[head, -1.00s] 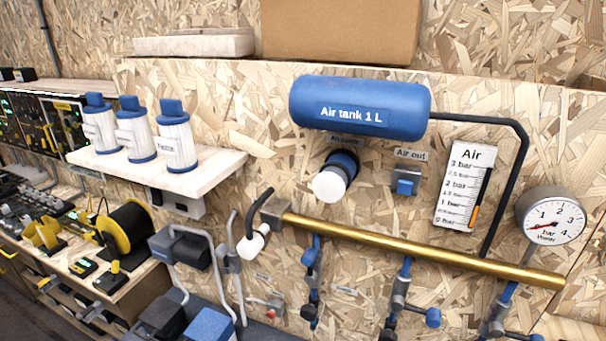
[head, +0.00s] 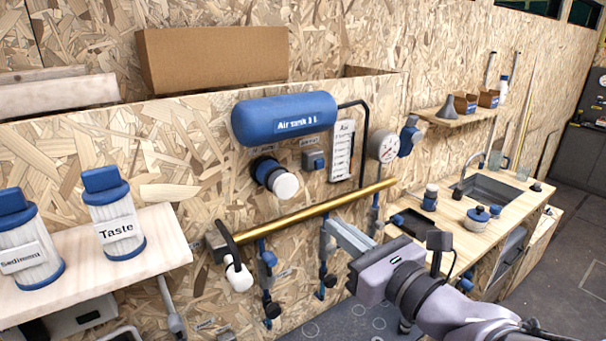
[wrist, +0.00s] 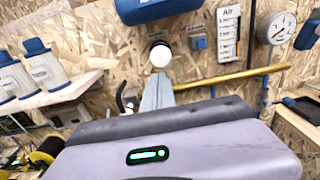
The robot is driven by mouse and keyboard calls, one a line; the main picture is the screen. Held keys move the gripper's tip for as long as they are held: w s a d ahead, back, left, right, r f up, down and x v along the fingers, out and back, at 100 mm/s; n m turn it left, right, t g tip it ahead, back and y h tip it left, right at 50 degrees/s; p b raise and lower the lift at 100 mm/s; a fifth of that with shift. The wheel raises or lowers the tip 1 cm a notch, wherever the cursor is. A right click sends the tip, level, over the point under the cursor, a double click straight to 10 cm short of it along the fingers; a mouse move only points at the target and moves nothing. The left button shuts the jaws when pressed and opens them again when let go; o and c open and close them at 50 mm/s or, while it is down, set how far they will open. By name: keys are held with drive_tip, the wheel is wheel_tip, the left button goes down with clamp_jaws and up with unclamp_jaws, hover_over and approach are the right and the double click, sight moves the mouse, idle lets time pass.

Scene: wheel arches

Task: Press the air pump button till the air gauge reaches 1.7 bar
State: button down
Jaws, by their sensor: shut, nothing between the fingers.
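The white round button (head: 285,186) on a dark, blue-ringed housing sticks out of the chipboard wall below the blue air tank (head: 285,118). It also shows in the wrist view (wrist: 160,55), just beyond my fingertips. My gripper (head: 330,224) is shut and empty, below and right of the button in the head view. Its fingers also show in the wrist view (wrist: 158,80), pointing towards the button. I see no clear contact.
A blue air out button (head: 314,160) sits between the pump button and the gauge. A brass pipe (head: 310,218) crosses below them. A shelf with white bottles (head: 114,215) is at left, a sink counter (head: 480,195) at right.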

drive_tip(key=p, duration=1.5)
approach(288, 186)
drive_tip(key=x, duration=0.7)
drive_tip(key=shift+s+f, duration=0.1)
drive_tip(key=shift+f, duration=0.05)
drive_tip(key=shift+a, duration=0.1)
drive_tip(key=x, duration=0.2)
drive_tip(key=shift+w+a, duration=0.2)
drive_tip(key=shift+w, duration=0.1)
drive_tip(key=shift+d, duration=0.1)
